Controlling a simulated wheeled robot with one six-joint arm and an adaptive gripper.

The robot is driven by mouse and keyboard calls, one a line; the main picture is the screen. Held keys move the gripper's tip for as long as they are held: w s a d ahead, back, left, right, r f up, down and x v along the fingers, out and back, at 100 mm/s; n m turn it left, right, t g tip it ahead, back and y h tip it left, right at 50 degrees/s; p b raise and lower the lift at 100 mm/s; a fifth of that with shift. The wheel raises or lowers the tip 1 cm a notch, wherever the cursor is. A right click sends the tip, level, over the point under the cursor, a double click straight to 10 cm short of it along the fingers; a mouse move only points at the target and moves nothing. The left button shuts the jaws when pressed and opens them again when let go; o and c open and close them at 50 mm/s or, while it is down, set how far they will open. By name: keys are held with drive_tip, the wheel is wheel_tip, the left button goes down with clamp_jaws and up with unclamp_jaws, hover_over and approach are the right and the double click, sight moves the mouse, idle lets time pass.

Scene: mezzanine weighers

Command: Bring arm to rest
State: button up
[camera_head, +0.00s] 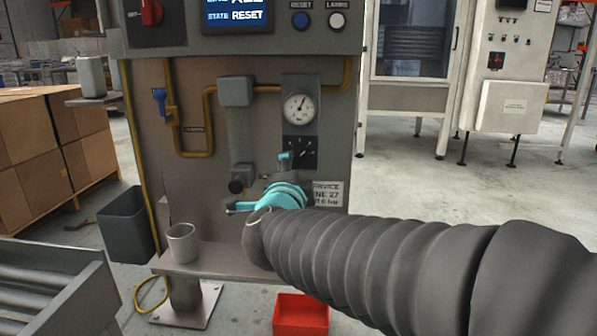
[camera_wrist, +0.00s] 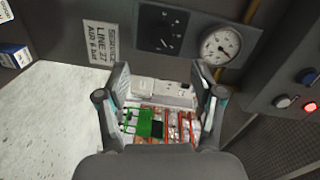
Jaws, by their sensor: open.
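My arm in its dark ribbed sleeve reaches in from the right of the head view. My gripper (camera_head: 257,182) is at its end, a teal body with dark fingers, in front of the grey panel (camera_head: 205,110) and below its gauge. In the wrist view my gripper (camera_wrist: 163,75) shows two fingers spread apart with nothing held between them. Beyond the fingers is a patch with white, green and orange-red parts (camera_wrist: 158,118); I cannot tell what it is. My sleeve and gripper hide part of the panel's lower right.
A pressure gauge (camera_head: 299,107) and dial (camera_head: 300,149) are close above my gripper. A grey cup (camera_head: 182,243) stands on the ledge (camera_head: 205,263). A red bin (camera_head: 300,315) is below, a roller conveyor (camera_head: 45,290) at lower left. Open floor (camera_head: 440,185) lies to the right.

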drive_tip(key=s+a+f+n+g+y, duration=0.55)
drive_tip(key=a+f+n+y, duration=0.25)
drive_tip(key=a+n, duration=0.25)
drive_tip(key=s+d+f+n+g+p, duration=0.2)
drive_tip(key=s+d+f+n+g, duration=0.1)
drive_tip(key=s+n, duration=0.15)
drive_tip(key=s+d+f+n+g+h+p, duration=0.1)
drive_tip(key=s+d+n+g+h+p, duration=0.1)
drive_tip(key=s+d, duration=0.45)
drive_tip(key=s+d+f+n+g+h+p, duration=0.15)
drive_tip(key=s+d, duration=0.25)
drive_tip(key=d, duration=0.5)
drive_tip(key=s+d+r+m+h+p, duration=0.1)
drive_tip(key=s+d+r+h+p, duration=0.1)
drive_tip(key=d, duration=0.4)
drive_tip(key=s+d+r+m+h+p, duration=0.1)
drive_tip(key=s+d+r+h+p, duration=0.1)
drive_tip(key=d, duration=0.4)
drive_tip(key=shift+s+d+r+m+p, duration=0.15)
drive_tip(key=shift+s+r+m+p, duration=0.2)
drive_tip(key=shift+s+r+p, duration=0.3)
